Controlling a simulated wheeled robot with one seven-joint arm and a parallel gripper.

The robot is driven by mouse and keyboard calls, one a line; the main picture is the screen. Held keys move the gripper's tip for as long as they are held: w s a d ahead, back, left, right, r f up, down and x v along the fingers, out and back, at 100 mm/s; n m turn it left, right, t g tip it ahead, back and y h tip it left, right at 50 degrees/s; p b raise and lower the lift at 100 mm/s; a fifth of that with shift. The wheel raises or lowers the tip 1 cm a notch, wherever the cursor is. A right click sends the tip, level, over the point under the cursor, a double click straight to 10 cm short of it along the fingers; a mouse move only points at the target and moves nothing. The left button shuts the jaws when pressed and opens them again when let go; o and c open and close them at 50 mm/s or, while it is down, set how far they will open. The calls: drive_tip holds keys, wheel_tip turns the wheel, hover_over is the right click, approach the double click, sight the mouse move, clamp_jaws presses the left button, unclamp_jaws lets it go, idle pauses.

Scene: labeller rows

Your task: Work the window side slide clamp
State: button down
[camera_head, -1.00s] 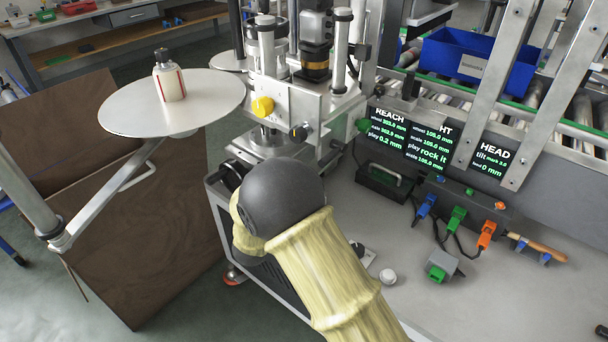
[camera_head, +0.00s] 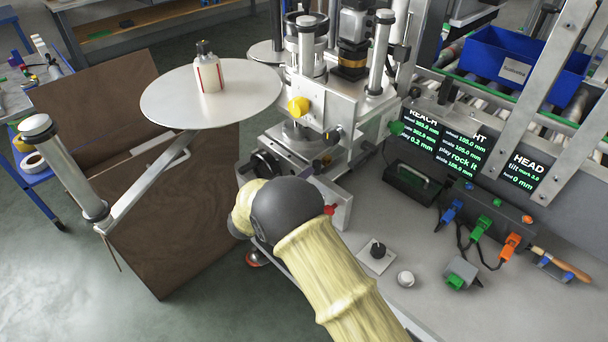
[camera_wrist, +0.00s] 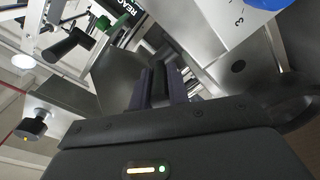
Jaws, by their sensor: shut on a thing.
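In the wrist view my gripper (camera_wrist: 160,88) is shut on a narrow dark part (camera_wrist: 158,74), seen nearly end-on between the fingers. It looks like a clamp handle, but most of it is hidden and I cannot tell which side's clamp it is. A bare metal plate stands just right of the fingers. In the head view my forearm and dark wrist joint cover the gripper. The labeller's slide unit (camera_head: 345,112) stands just beyond, with a yellow knob (camera_head: 298,107), a dark knob (camera_head: 330,136) and a green knob (camera_head: 396,128).
A round plate (camera_head: 160,105) bearing a white bottle (camera_head: 208,75) stands at left. A black handwheel (camera_head: 263,163) is close to my arm. Readout screens (camera_head: 465,150), coloured plugs and a blue bin (camera_head: 525,65) are at right.

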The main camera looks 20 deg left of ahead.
drive_tip(key=shift+a, duration=0.1)
drive_tip(key=c, duration=1.3)
unclamp_jaws()
drive_tip(key=shift+c, duration=0.2)
drive_tip(key=p+v, duration=0.1)
drive_tip(key=v, duration=1.6)
drive_tip(key=shift+s, duration=0.2)
drive_tip(key=shift+a, duration=0.1)
drive_tip(key=shift+w, duration=0.15)
